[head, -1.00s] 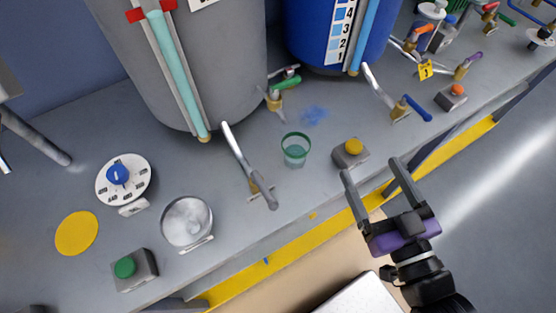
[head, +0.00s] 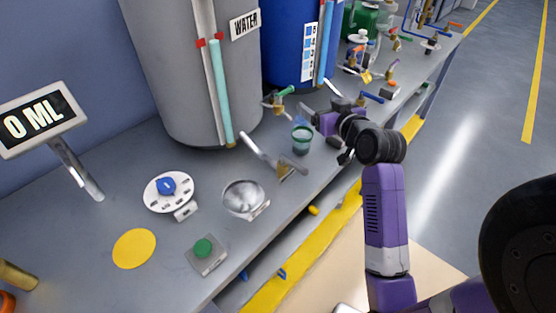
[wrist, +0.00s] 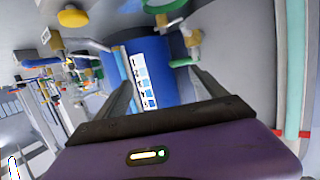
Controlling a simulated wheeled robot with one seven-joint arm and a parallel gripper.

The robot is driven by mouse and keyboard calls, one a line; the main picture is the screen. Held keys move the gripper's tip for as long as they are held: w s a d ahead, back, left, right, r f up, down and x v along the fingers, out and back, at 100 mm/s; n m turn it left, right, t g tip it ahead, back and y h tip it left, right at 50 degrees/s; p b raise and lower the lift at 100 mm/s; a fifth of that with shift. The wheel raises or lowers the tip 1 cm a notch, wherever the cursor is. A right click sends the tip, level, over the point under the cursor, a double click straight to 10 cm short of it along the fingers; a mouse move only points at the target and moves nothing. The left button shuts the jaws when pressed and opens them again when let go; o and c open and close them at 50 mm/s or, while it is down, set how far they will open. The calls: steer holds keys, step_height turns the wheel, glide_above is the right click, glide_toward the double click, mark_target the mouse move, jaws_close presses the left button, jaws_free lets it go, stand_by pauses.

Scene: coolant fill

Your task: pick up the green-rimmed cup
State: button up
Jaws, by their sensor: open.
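The green-rimmed cup (head: 302,138) stands upright on the grey bench, clear-walled with a dark green rim. In the wrist view, a green curved rim (wrist: 165,7) that looks like the cup's is cut off by the top edge. My gripper (head: 318,113) is just right of and behind the cup in the head view, apart from it as far as I can tell. In the wrist view my gripper (wrist: 160,76) has its two fingers spread with nothing between them. My arm partly hides the bench to the right of the cup.
The grey water tank (head: 190,75) and blue tank (head: 290,45) stand behind. A green-handled valve (head: 278,98) is close behind the cup, and a metal lever (head: 262,152) is to its left. A yellow button (wrist: 73,17) shows in the wrist view.

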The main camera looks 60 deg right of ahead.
mark_target(307, 143)
steer(key=a+f, duration=0.1)
steer(key=f, duration=0.3)
steer(key=a+f+y, duration=0.1)
steer(key=f, duration=0.3)
steer(key=a+f+n+y, duration=0.1)
steer(key=f, duration=0.3)
steer(key=shift+w+a+f+g+b, duration=0.2)
steer(key=shift+w+g+b, duration=0.1)
steer(key=shift+b, duration=0.1)
steer(key=shift+w+d+r, duration=0.15)
steer(key=shift+w+d, duration=0.2)
steer(key=shift+w, duration=0.05)
steer(key=shift+x, duration=3.3)
steer(key=c, duration=1.7)
step_height(307, 143, up, 20)
steer(key=p, duration=0.1)
steer(key=shift+p, duration=0.3)
